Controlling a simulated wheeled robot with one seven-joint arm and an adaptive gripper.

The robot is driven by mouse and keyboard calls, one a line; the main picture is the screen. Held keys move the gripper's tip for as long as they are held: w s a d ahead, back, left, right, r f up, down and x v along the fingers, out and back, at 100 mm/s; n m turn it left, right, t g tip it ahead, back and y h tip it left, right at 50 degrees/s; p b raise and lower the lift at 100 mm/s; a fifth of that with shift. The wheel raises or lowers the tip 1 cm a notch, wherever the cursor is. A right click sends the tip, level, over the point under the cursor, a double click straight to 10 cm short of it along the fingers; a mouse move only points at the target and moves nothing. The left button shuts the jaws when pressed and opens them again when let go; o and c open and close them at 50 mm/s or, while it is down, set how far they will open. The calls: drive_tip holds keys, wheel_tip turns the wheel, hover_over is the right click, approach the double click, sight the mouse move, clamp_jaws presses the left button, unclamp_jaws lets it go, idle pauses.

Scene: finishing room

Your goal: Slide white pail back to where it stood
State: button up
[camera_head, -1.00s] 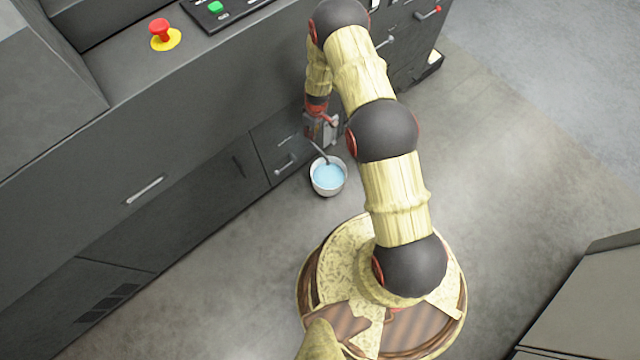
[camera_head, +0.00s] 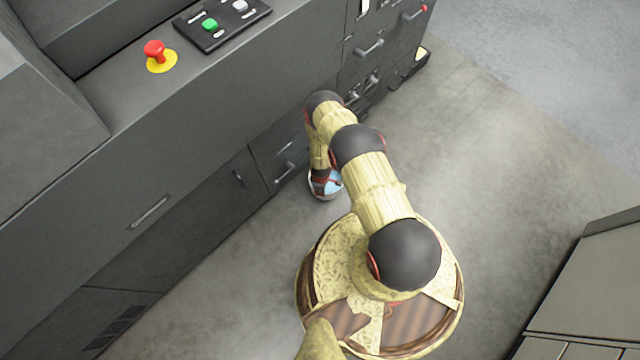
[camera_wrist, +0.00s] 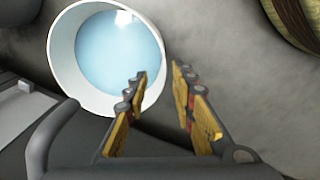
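The white pail (camera_head: 322,196), with light blue liquid inside, stands upright on the floor close to the grey machine's drawers. In the head view my arm hides most of it. In the wrist view the pail (camera_wrist: 62,48) fills the upper left, its round rim and blue contents in plain sight. The left finger overlaps the pail's near right rim in the picture. I cannot tell whether it touches. In the head view the fingers are hidden.
The grey machine (camera_head: 215,125) with handles and drawers runs along the left, just beside the pail. A handle (camera_head: 285,172) juts out near it. A grey cabinet (camera_head: 590,290) stands at the lower right. The floor between (camera_head: 500,170) is clear.

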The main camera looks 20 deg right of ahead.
drive_tip(key=shift+s+f, duration=0.25)
drive_tip(key=shift+f, duration=0.1)
drive_tip(key=shift+w+d+f+b, duration=0.1)
drive_tip(key=shift+f+b, duration=0.9)
drive_tip(key=shift+f, duration=0.95)
drive_tip(key=shift+w+f+b, duration=0.1)
drive_tip(key=shift+f+b, duration=0.9)
drive_tip(key=shift+f, duration=0.95)
drive_tip(key=shift+c, duration=1.3)
drive_tip(key=c, duration=0.4)
clamp_jaws()
drive_tip(key=shift+w, duration=0.1)
